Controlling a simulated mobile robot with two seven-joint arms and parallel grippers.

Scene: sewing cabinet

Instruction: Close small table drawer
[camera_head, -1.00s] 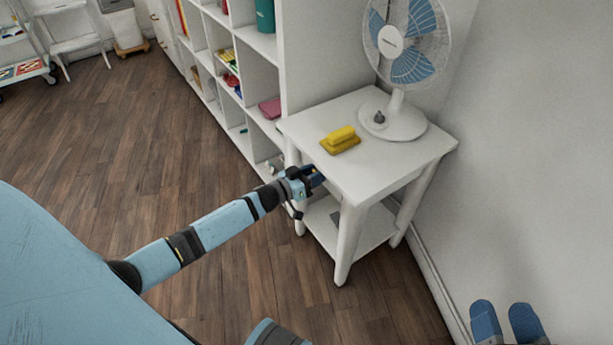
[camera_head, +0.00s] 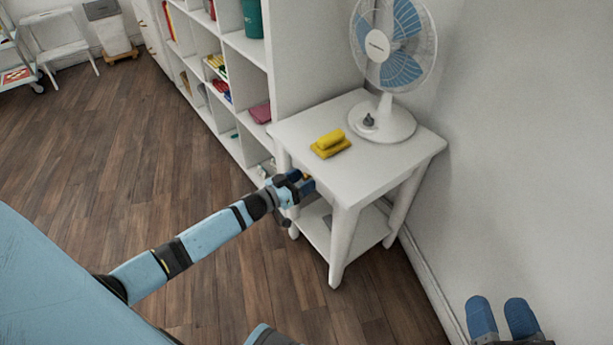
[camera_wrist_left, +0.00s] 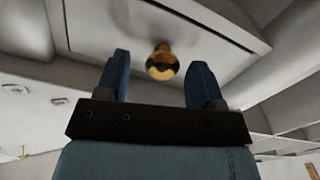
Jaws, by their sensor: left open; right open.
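The small white table (camera_head: 405,158) stands against the wall at the right of the head view. Its drawer front (camera_wrist_left: 215,25) fills the upper part of the left wrist view, with a round brass knob (camera_wrist_left: 162,62) on it. My left gripper (camera_head: 306,182) is at the drawer side of the table. In the left wrist view, my left gripper (camera_wrist_left: 158,78) is open, with the knob between and beyond its fingers. I cannot tell whether anything touches. My right gripper (camera_head: 502,318) is open and empty at the bottom right, away from the table.
A white shelf unit (camera_head: 318,50) stands close behind the table. The table's lower shelf (camera_head: 318,228) is below my left gripper. Wooden floor (camera_head: 110,170) is clear at left.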

